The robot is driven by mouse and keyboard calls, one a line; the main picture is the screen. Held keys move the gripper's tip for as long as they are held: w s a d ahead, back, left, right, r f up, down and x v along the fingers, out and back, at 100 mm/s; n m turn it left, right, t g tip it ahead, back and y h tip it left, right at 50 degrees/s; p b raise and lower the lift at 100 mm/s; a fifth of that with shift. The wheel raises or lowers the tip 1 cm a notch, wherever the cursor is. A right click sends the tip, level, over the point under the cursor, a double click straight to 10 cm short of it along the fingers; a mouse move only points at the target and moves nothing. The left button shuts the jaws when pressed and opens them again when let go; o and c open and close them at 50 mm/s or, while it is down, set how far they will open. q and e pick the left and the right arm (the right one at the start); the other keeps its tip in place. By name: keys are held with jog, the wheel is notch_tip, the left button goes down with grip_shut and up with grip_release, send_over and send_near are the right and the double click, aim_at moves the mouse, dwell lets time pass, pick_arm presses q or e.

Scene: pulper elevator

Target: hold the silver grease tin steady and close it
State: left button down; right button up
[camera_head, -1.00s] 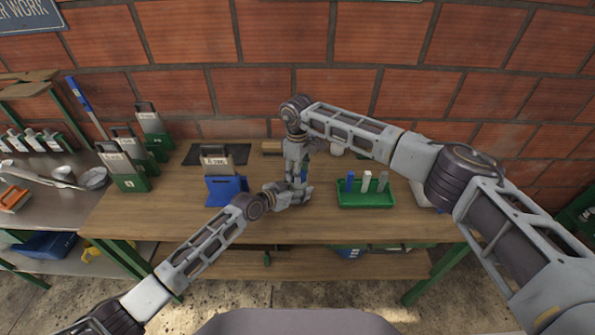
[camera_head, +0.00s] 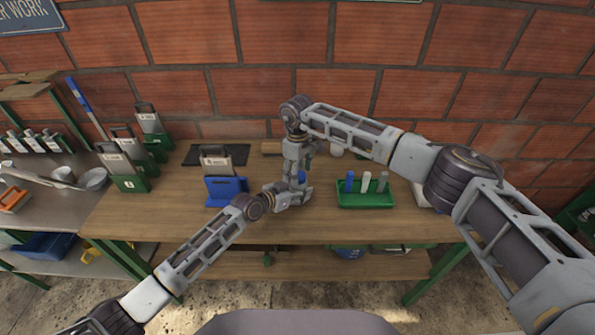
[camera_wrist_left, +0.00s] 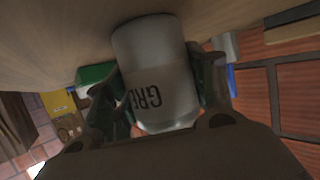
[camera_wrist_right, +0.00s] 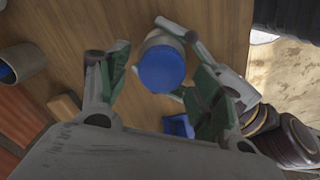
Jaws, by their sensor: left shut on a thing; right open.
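The silver grease tin (camera_wrist_left: 160,75) is gripped in my left gripper (camera_wrist_left: 160,98), with black letters "GRE" on its side. In the right wrist view a round blue lid (camera_wrist_right: 162,68) covers the tin's top; I cannot tell how tightly it is seated. In the head view a bit of the blue lid (camera_head: 302,176) shows between the grippers, and the tin's body is mostly hidden. My left gripper (camera_head: 300,194) is at the tin from the left. My right gripper (camera_wrist_right: 160,85) is open above the tin, its fingers apart on either side of the lid.
A green tray (camera_head: 366,206) with blue, white and grey cylinders stands right of the grippers. A blue holder (camera_head: 226,192) stands to the left on the wooden bench (camera_head: 150,222). Another grey container with blue inside (camera_wrist_right: 22,62) is behind. The bench's front middle is clear.

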jog(key=shift+r, duration=2.25)
jog(key=shift+c, duration=0.4)
